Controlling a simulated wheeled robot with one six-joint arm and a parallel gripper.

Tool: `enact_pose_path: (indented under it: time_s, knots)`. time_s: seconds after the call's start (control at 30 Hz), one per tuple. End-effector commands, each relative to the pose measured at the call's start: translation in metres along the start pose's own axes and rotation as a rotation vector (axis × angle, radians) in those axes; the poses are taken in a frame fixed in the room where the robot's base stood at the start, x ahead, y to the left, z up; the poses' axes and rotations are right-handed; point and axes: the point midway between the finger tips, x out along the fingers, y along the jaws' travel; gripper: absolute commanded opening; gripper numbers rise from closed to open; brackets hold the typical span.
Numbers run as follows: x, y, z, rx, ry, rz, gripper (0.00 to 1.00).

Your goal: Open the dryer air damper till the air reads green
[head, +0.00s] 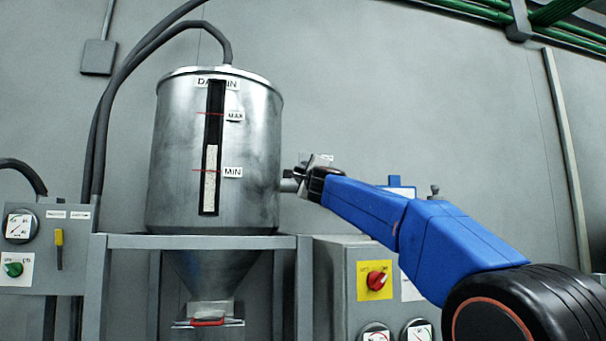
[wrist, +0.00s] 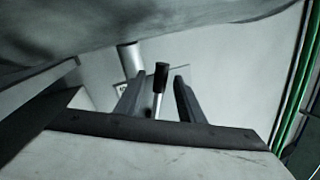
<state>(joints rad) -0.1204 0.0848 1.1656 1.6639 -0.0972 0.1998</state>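In the wrist view a small lever (wrist: 161,76) with a black grip and pale metal stem stands between the two fingers of my gripper (wrist: 158,82). It looks like the damper handle. The fingers are apart, with a gap visible on each side of the lever. A metal pipe stub (wrist: 128,56) is just left of it. In the head view my gripper (head: 308,174) is at the right side of the steel dryer hopper (head: 216,130), by a short side stub (head: 288,185). The lever is hidden there. I cannot tell which gauge shows the air.
A cabinet with a red knob (head: 377,280) on a yellow plate stands below my arm. Two dials (head: 376,333) (head: 418,331) are cut off at the bottom edge. A left panel has a gauge (head: 20,226) and a green knob (head: 13,269). The steel frame (head: 200,242) supports the hopper.

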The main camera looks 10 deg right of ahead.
Motion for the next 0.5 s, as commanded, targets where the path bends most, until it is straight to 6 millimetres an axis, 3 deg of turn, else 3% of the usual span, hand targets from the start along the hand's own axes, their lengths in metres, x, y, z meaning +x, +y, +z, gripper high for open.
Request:
enact_pose_path:
  time_s: [0.17,0.33,0.5]
  knots:
    - [0.0,0.0,0.0,0.0,0.0,0.0,0.35]
    - [-0.0001,0.0,0.0,0.0,0.0,0.0,0.0]
    - [0.0,-0.0003,0.0003,0.004,0.001,-0.001,0.0]
